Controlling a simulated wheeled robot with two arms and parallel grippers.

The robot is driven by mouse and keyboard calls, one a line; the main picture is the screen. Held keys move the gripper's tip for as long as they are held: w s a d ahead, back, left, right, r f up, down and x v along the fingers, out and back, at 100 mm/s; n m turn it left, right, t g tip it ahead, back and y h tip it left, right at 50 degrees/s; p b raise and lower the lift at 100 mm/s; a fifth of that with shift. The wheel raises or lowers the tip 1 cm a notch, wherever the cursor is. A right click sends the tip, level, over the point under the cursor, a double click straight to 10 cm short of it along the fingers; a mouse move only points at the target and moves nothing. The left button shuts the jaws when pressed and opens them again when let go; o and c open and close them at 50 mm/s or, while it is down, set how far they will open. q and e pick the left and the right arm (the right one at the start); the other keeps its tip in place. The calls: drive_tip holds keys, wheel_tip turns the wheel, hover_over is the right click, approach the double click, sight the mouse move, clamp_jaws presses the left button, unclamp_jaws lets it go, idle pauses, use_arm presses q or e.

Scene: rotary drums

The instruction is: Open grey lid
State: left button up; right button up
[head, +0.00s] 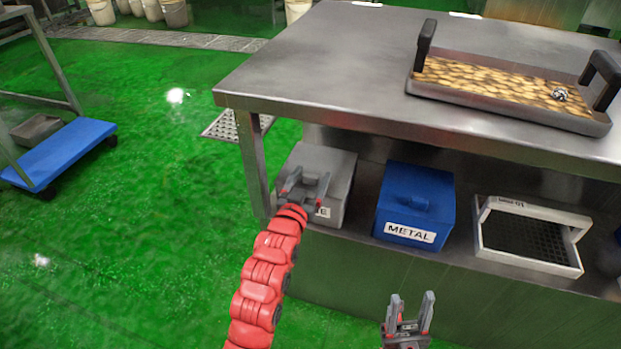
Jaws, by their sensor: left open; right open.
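The grey box stands on the shelf under the metal table, and its grey lid (326,163) looks closed. A white label on its front is partly hidden by my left gripper; only its last letters show. My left gripper (304,180) is open and empty, in front of the lid and over its middle in the picture. I cannot tell whether it touches the lid, and any handle there is hidden. My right gripper (411,300) is open and empty, low in front of the shelf, to the right of and below the grey box.
A blue box (414,205) labelled METAL and a white-framed bin (530,236) stand right of the grey box. The steel tabletop (320,60) overhangs them, with a table leg (253,160) at left. A tray (440,91) sits on top.

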use_arm(q)
clamp_jaws()
idle(0.3)
idle(1.1)
